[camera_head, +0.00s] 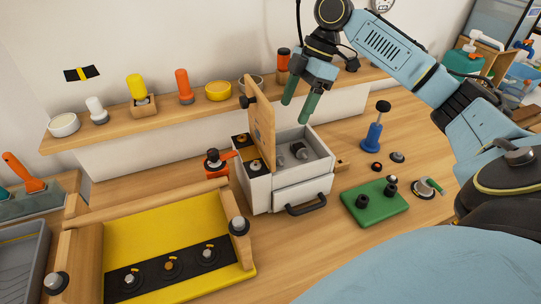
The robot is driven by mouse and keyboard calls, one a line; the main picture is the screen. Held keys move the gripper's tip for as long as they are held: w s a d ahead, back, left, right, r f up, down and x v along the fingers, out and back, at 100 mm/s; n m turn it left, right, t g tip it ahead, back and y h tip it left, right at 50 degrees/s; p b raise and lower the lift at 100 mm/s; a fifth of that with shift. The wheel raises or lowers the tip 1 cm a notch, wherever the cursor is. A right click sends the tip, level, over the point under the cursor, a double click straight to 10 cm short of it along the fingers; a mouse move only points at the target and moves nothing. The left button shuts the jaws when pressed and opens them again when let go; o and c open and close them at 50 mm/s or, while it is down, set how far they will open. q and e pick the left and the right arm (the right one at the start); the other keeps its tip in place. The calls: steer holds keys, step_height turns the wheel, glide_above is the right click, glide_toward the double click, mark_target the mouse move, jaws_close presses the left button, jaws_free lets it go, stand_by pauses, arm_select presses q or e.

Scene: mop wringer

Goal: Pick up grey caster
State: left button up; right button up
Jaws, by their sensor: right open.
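A small grey and dark part (299,150), which looks like the grey caster, lies inside the open white box (325,160); I cannot make out its exact shape. Another small dark-grey part (280,158) lies beside it on the box floor. My right gripper (296,112) has green fingers pointing down, apart and with nothing between them. It hangs above the box's back edge, clear of the parts. My left gripper does not show.
The box's wooden lid (262,128) stands upright left of the opening. A drawer handle (306,206) sticks out in front. A green block (372,203) and a blue-based post (374,135) stand at right. A shelf (160,115) runs behind. A yellow tray (170,225) is at left.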

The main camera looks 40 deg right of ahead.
mark_target(279, 152)
steer(key=b+x, duration=0.1)
steer(key=x, duration=1.1)
steer(key=shift+s, duration=0.15)
steer(key=c, duration=0.6)
